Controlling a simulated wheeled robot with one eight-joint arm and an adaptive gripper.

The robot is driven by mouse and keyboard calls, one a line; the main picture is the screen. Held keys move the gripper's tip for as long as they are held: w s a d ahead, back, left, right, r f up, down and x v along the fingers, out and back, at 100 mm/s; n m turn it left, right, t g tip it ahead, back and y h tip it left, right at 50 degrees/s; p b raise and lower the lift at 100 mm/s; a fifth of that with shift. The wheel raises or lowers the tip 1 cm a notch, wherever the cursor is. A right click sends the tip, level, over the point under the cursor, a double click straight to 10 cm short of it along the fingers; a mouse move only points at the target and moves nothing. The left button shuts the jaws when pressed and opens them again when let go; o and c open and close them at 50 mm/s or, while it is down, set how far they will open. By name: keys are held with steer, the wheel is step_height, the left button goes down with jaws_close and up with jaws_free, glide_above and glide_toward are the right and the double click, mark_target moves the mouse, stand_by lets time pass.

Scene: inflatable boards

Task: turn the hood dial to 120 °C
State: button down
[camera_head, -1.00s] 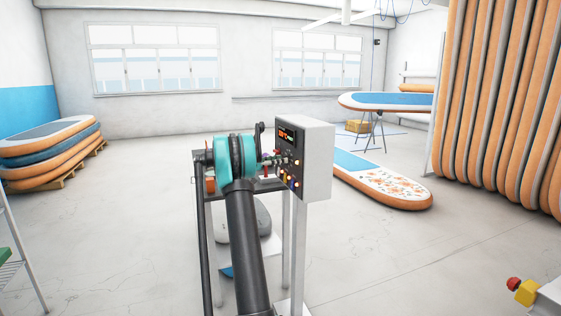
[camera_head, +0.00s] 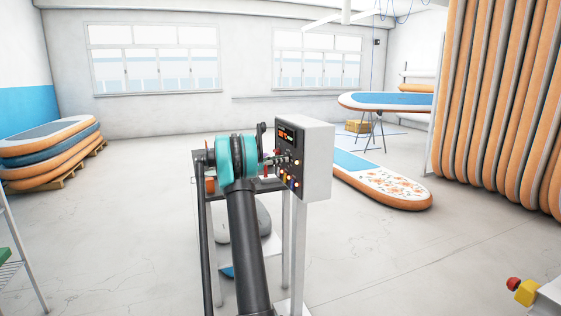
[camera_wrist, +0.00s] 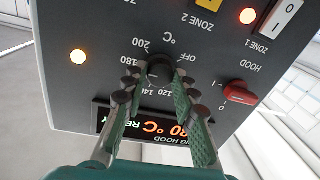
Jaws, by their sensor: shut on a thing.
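The control box (camera_head: 318,160) stands on a post ahead, its dark panel facing left in the head view. My gripper (camera_head: 272,160) reaches the panel from the left. In the wrist view the panel is upside down, and the black hood dial (camera_wrist: 161,68) sits between the two green fingers of my gripper (camera_wrist: 160,84), which are shut on it. OFF, 200, 180, 140 and 120 show around the dial, some partly covered. The dial's pointer is not clear.
A red HOOD switch (camera_wrist: 238,92) sits close beside the right finger in the wrist view. A white ZONE 1 rocker (camera_wrist: 283,18) and lit lamps are also on the panel. Stacked boards (camera_head: 50,150) lie at left; the floor around is mostly clear.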

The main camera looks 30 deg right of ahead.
steer(key=n, duration=0.7)
steer(key=n+g, duration=0.1)
steer(key=n, duration=0.6)
steer(key=n+g+y, duration=0.1)
steer(key=n, duration=0.7)
steer(key=shift+w, duration=0.25)
stand_by(0.5)
steer(key=c, duration=1.2)
jaws_free()
steer(key=shift+r, duration=0.1)
